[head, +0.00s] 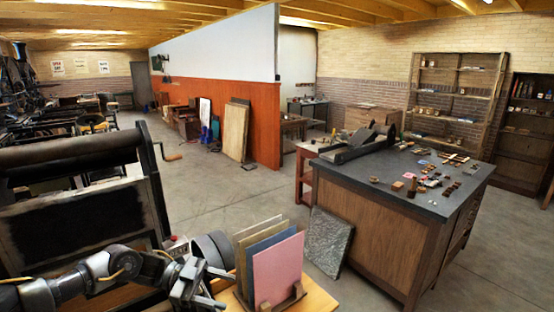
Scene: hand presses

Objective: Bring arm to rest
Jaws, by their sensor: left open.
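My left arm (85,279) reaches in from the bottom left, low in the head view. Its gripper (212,288) is open, with no object visible between the fingers. It is just left of a wooden rack (284,304) holding several upright boards, with a pink one (278,270) in front. Whether the gripper touches the rack or the small wooden table (322,302) under it, I cannot tell. My right gripper is not in view.
A hand press (85,210) with a roller and crank handle stands behind my left arm. A grey speckled slab (328,242) leans against the dark-topped wooden cabinet (400,225), which bears small blocks. Open concrete floor (215,195) lies between press and cabinet.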

